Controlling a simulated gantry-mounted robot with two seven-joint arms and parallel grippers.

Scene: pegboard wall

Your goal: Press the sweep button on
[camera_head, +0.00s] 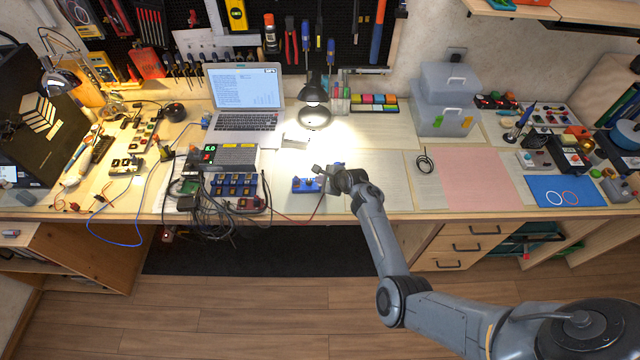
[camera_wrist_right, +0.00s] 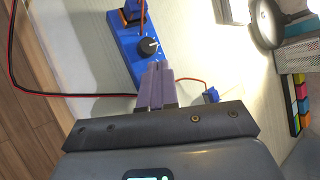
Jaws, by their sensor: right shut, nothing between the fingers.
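A blue board (camera_head: 304,185) lies near the table's front edge, in front of the lamp. In the wrist view the same blue board (camera_wrist_right: 127,48) carries a black round knob (camera_wrist_right: 149,46) with a white mark. I cannot pick out a sweep button for certain; my fingers cover the board's near end. My right gripper (camera_wrist_right: 157,70) is shut and empty, its fingertips over that end, just beside the knob. I cannot tell whether they touch it. In the head view the right gripper (camera_head: 325,172) is small, just right of the board. My left gripper is not in view.
A small blue part (camera_wrist_right: 211,96) with an orange wire (camera_wrist_right: 190,80) lies right of the fingers. A red and black cable (camera_wrist_right: 60,93) runs to the left. A lit lamp (camera_head: 315,112), a laptop (camera_head: 245,95) and a power supply (camera_head: 230,157) stand nearby.

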